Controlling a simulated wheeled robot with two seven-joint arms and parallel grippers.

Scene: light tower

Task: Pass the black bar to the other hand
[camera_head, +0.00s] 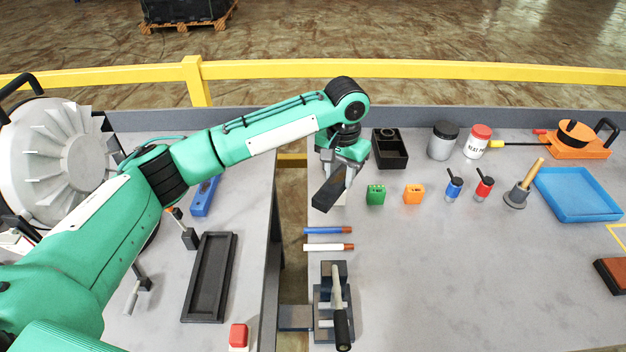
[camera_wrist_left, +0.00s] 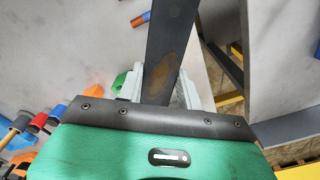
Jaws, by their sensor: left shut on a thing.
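The black bar (camera_head: 328,192) is in my left gripper (camera_head: 343,170), at the left edge of the right-hand table in the head view. In the left wrist view the dark bar (camera_wrist_left: 168,45) runs up and away between the two pale fingers of my left gripper (camera_wrist_left: 160,88), with a brownish patch near the grip. The fingers are shut on it. Whether the bar is clear of the table cannot be told. My right gripper is in neither view.
A green block (camera_head: 375,195), an orange block (camera_head: 414,194), a black box (camera_head: 390,149) and two markers (camera_head: 328,246) lie near the bar. A lever clamp (camera_head: 336,308) stands at the front. A gap separates the tables. A long black tray (camera_head: 209,278) lies left. The right table's middle is clear.

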